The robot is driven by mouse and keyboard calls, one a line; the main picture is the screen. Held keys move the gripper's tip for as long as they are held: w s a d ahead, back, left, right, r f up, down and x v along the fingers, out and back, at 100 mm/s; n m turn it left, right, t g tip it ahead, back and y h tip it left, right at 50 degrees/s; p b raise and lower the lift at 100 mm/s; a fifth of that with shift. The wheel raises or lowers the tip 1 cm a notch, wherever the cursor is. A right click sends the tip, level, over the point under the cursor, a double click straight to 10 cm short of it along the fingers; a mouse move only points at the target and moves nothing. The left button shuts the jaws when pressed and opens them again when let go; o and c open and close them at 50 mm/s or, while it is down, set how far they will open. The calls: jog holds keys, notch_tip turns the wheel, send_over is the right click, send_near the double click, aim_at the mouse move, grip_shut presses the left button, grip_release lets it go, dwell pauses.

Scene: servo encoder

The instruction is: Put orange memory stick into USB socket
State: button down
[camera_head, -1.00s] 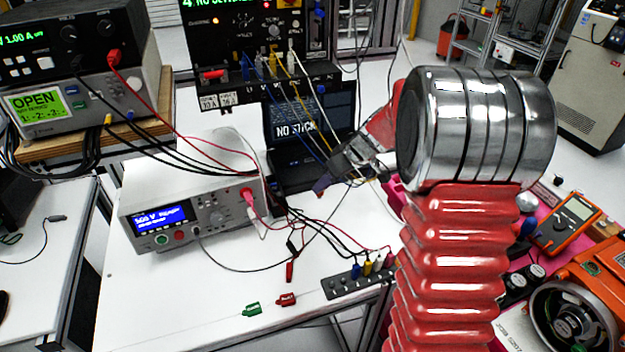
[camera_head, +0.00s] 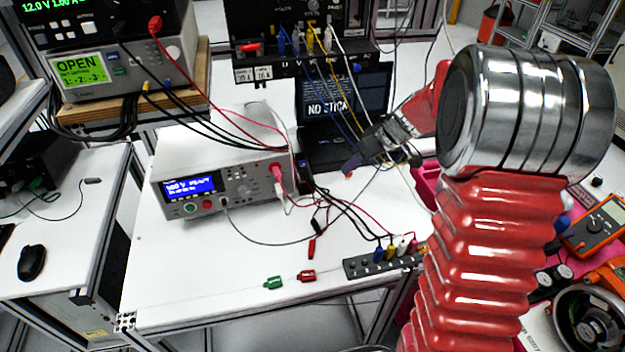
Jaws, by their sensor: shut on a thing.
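My gripper (camera_head: 362,155) is small in the picture, right of centre, in front of the laptop's right part. Its dark jaws point down and to the left, above the white table. It is shut on what I take to be the orange memory stick, which is too small and covered to make out clearly. The black laptop (camera_head: 318,148) stands open at the back of the table. Its screen (camera_head: 335,100) reads "NO STICK". I cannot make out the USB socket.
A white tester (camera_head: 205,190) with a blue display stands left of the laptop. Cables and leads run across the table (camera_head: 190,270) near my gripper. A black socket strip (camera_head: 365,265) lies at the front right. My red, ribbed arm hides the right side of the table.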

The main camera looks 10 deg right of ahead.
jog(key=shift+t+h, duration=0.3)
jog(key=shift+h, duration=0.3)
jog(key=w+a, duration=0.1)
jog(key=a, duration=0.3)
jog(key=w+a, duration=0.2)
jog(key=a, duration=0.2)
jog(key=w+a, duration=0.2)
jog(key=a, duration=0.1)
jog(key=shift+a, duration=0.4)
jog(key=shift+f, duration=0.4)
jog(key=shift+f, duration=1)
jog(key=c, duration=1.6)
grip_release()
jog(key=shift+o, duration=0.2)
jog(key=shift+r, duration=0.1)
